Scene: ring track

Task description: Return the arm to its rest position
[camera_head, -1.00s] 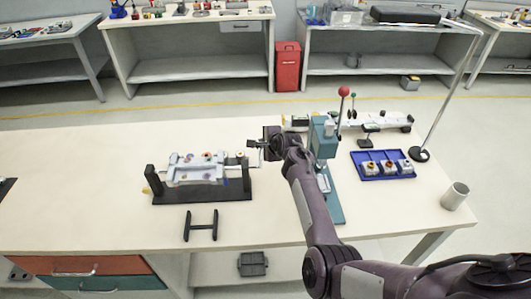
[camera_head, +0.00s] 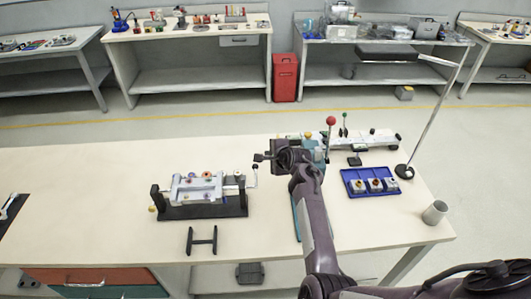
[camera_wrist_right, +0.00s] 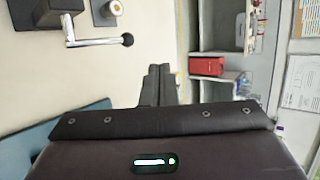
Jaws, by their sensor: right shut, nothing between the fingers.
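My right arm comes in from the lower right of the head view. My right gripper (camera_head: 260,157) is shut and empty, just right of the crank handle (camera_head: 253,174) of a grey fixture. The fixture (camera_head: 200,187) stands on a black base on the table. In the right wrist view, the shut black fingers (camera_wrist_right: 158,82) point away from the camera. The crank with its black ball knob (camera_wrist_right: 128,39) is at upper left, apart from the fingers. My arm hides part of a teal press behind it. My left gripper is not in view.
A blue tray (camera_head: 378,191) with several small parts, a grey cup (camera_head: 435,212) and a pole stand (camera_head: 404,171) are on the right of the table. A red-topped lever (camera_head: 331,121) rises beside my arm. A black H-shaped stand (camera_head: 202,240) lies in front of the fixture. The table's left is mostly clear.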

